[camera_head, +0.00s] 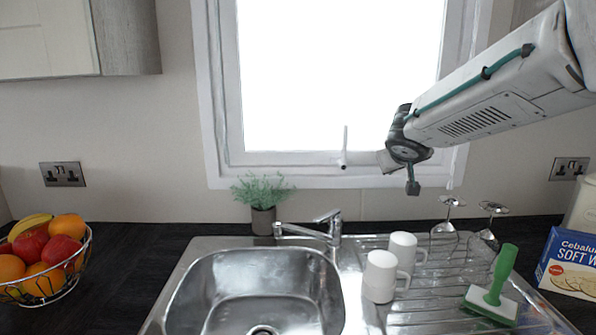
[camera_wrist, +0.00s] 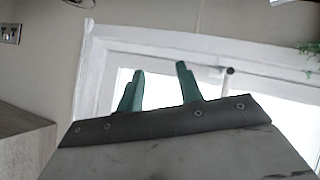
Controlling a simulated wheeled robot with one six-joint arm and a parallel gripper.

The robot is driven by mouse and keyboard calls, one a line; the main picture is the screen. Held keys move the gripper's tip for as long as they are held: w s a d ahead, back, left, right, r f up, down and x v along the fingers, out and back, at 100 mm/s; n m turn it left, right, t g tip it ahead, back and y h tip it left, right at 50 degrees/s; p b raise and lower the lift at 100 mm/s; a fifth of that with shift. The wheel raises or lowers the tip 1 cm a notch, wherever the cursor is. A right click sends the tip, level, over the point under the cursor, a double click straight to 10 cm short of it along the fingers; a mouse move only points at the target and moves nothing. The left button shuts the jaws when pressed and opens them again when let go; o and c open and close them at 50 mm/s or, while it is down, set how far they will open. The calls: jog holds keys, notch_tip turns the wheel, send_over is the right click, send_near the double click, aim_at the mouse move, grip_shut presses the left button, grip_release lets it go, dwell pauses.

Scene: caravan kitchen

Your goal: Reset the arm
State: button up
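My gripper shows in the wrist view as two green fingers (camera_wrist: 160,82), standing apart with a clear gap and nothing between them. It points toward the window. In the head view my arm reaches in from the upper right, and its dark wrist end is raised in front of the window's lower right corner, above the worktop. The fingers cannot be made out clearly in the head view. The gripper appears empty and apart from everything on the counter.
Below lie the sink (camera_head: 184,303), tap (camera_head: 333,238), white mugs (camera_head: 381,278), upturned glasses (camera_head: 444,228), a green-handled brush (camera_head: 502,268) and a cracker box (camera_head: 571,268). A potted plant (camera_head: 263,215) and fruit basket (camera_head: 83,247) stand left. The window (camera_head: 335,75) is behind the arm.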

jog(key=s+d+f+m+g+h, duration=0.1)
jog(key=s+d+f+g, duration=0.1)
jog(key=s, duration=0.4)
jog(key=s+d+f+g, duration=0.1)
jog(key=s+d+g, duration=0.1)
jog(key=s, duration=0.4)
jog(key=s+a+f+g+y, duration=0.2)
jog(key=s, duration=1.3)
jog(key=s+a+f+g+y, duration=0.2)
jog(key=s+f+g, duration=0.1)
jog(key=s, duration=1.2)
jog(key=shift+f+m+y, duration=0.2)
jog(key=shift+m+y, duration=0.1)
jog(key=shift+s+a, duration=0.1)
